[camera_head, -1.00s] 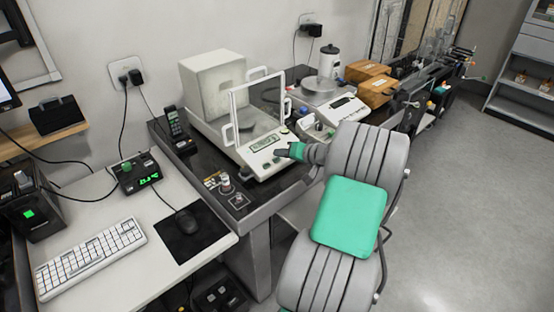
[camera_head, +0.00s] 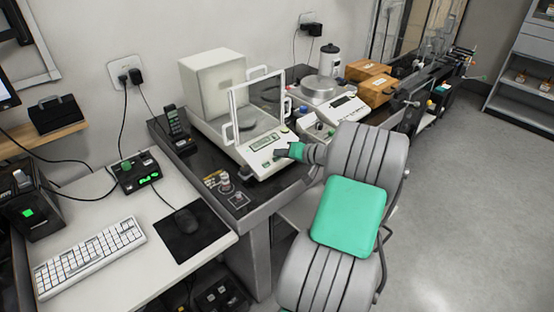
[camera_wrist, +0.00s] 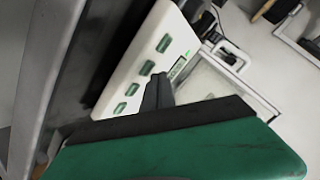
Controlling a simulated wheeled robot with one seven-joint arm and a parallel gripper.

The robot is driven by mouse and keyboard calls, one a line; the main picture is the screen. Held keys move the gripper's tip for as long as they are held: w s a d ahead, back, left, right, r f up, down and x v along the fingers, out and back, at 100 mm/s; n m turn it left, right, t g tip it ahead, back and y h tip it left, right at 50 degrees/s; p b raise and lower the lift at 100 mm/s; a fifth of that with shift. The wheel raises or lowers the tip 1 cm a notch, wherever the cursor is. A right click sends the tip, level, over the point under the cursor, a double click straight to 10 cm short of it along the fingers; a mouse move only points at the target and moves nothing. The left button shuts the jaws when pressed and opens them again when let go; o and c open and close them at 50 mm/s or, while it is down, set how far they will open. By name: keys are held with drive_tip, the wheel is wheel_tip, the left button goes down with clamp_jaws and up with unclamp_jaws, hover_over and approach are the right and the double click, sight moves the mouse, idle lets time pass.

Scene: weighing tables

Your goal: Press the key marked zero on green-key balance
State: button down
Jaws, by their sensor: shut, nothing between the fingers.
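The green-key balance (camera_head: 262,158) stands on the dark weighing table, with a framed glass draft shield behind its front panel. Its panel also shows in the wrist view (camera_wrist: 128,72), with several green keys in a row and a small display (camera_wrist: 177,68) beside them. Key markings are too small to read. My gripper (camera_head: 281,153) is at the front panel, its fingertips over or on the key area; I cannot tell if they touch. In the wrist view the dark closed fingers (camera_wrist: 157,90) point at the panel beside the display and hide part of it.
A second balance (camera_head: 343,108) with a round pan stands to the right, near brown boxes (camera_head: 378,90). A cordless phone (camera_head: 177,128) is at the left. A keyboard (camera_head: 90,258) and a mouse on a black mat (camera_head: 190,232) lie on the white desk. Small weights (camera_head: 226,187) sit at the table front.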

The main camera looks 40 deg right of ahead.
drive_tip(key=shift+w+f+b, duration=0.15)
drive_tip(key=shift+f+b, duration=0.15)
drive_tip(key=shift+f, duration=0.2)
idle(0.8)
drive_tip(key=shift+s+r+p, duration=0.2)
drive_tip(key=shift+r+p, duration=0.25)
drive_tip(key=shift+r, duration=0.3)
drive_tip(key=r+p, duration=0.1)
drive_tip(key=s+r+p, duration=0.1)
drive_tip(key=r, duration=0.1)
drive_tip(key=r+p, duration=0.1)
drive_tip(key=shift+s+r, duration=0.25)
drive_tip(key=shift+r, duration=0.15)
idle(0.4)
